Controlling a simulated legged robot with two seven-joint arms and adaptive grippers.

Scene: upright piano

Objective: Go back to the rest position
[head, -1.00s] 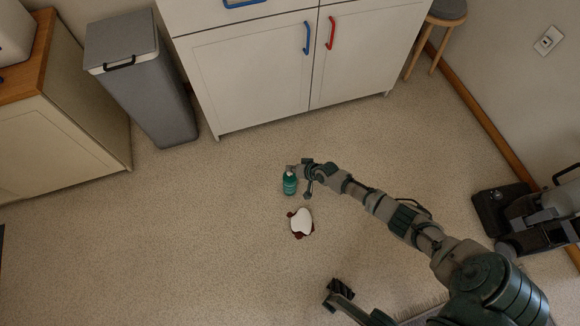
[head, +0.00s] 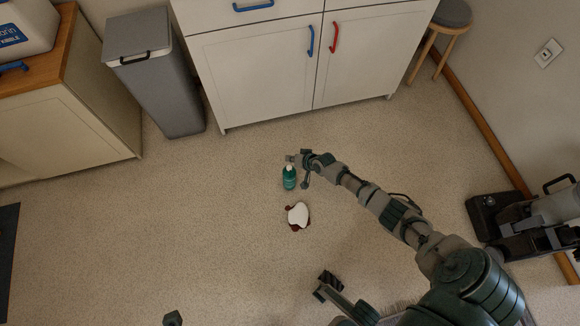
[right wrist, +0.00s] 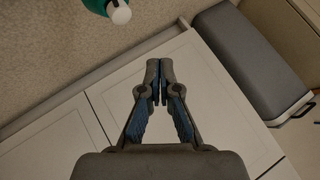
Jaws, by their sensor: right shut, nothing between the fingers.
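My right arm reaches in from the lower right of the head view. Its gripper (head: 294,158) is small there, just behind and beside a teal bottle (head: 289,179) with a white cap. In the right wrist view the gripper (right wrist: 159,66) shows its two fingers together, with nothing between them. The bottle (right wrist: 104,7) is partly cut off at the top left of that view, apart from the fingers. It stands upright on the floor.
A white patch (head: 298,214) with brown edges lies on the open floor (head: 200,230). A white cabinet (head: 270,80), a grey bin (head: 160,85) and a stool (head: 450,18) stand behind. A dark-based machine (head: 500,215) is at the right, a dark mat (head: 8,250) at the left.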

